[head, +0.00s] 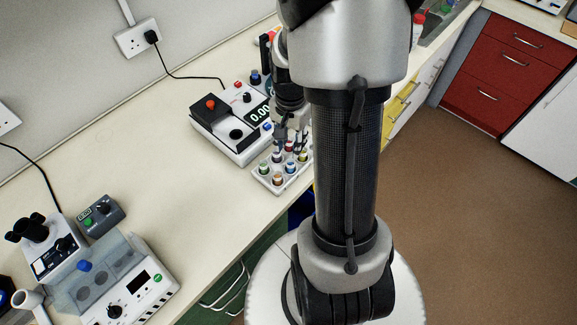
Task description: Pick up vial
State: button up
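A small white rack (295,181) stands at the front edge of the bench, partly behind my arm. It holds several small vials (278,180) with differently coloured tops, standing upright. My gripper (288,142) points down over the back part of the rack, close to the vial tops. It is small and partly hidden by my own arm. I cannot tell whether its fingers are open, or whether they touch a vial.
A white device with a black top and digital display (232,123) stands just left of the gripper. A clear-lidded machine (115,285), a small grey box (100,215) and another instrument (55,250) stand at lower left. The bench middle (140,165) is clear. Red drawers (505,75) stand across the floor.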

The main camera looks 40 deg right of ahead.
aim_at(290, 161)
jog(key=f+b, duration=0.1)
jog(key=f, duration=0.2)
jog(key=f+b, duration=0.1)
jog(key=f, duration=0.3)
jog(key=shift+s+a+f, duration=0.1)
jog(key=shift+s+f, duration=0.1)
jog(key=shift+f, duration=0.55)
jog(key=shift+c, duration=0.2)
jog(key=c, duration=0.6)
jog(key=shift+r, duration=0.1)
